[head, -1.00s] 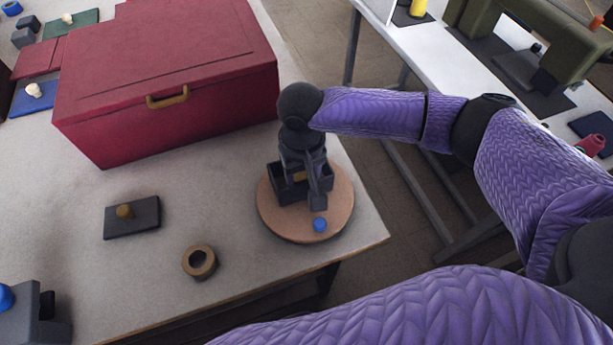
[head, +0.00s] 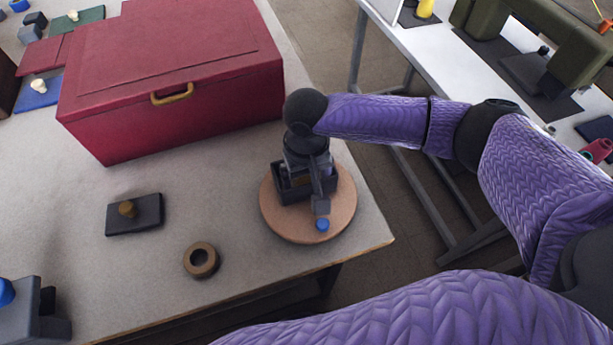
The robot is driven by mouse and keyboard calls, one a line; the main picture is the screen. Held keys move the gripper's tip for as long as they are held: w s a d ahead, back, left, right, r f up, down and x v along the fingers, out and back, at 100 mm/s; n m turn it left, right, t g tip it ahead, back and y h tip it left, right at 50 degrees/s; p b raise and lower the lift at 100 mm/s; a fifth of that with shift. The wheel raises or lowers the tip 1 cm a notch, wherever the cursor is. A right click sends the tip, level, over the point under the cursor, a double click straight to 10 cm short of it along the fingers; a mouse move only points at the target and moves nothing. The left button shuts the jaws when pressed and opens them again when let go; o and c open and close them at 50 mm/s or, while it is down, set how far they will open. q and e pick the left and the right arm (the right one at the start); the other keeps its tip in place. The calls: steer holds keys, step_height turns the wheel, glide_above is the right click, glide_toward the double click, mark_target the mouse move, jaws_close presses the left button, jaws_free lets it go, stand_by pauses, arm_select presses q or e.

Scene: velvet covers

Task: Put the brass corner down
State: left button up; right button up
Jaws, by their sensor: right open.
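My right gripper (head: 316,190) points down over a dark open box (head: 283,192) that stands on a round tan board (head: 334,222). The gripper is open, with its fingers at the box. A small brass-brown patch, probably the brass corner (head: 298,182), shows inside the box beside the fingers. Most of it is hidden by the gripper and the box walls, so I cannot tell its exact pose or whether it touches a finger. My left gripper is not in view.
A large red chest (head: 180,95) with a brass handle stands behind. A dark block with a brass knob (head: 134,214) and a brown ring (head: 201,260) lie left of the board. The grey table's (head: 240,225) right edge is close to the board.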

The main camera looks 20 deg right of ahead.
step_height(320, 180, up, 11)
steer(key=p, duration=0.2)
steer(key=shift+p, duration=0.35)
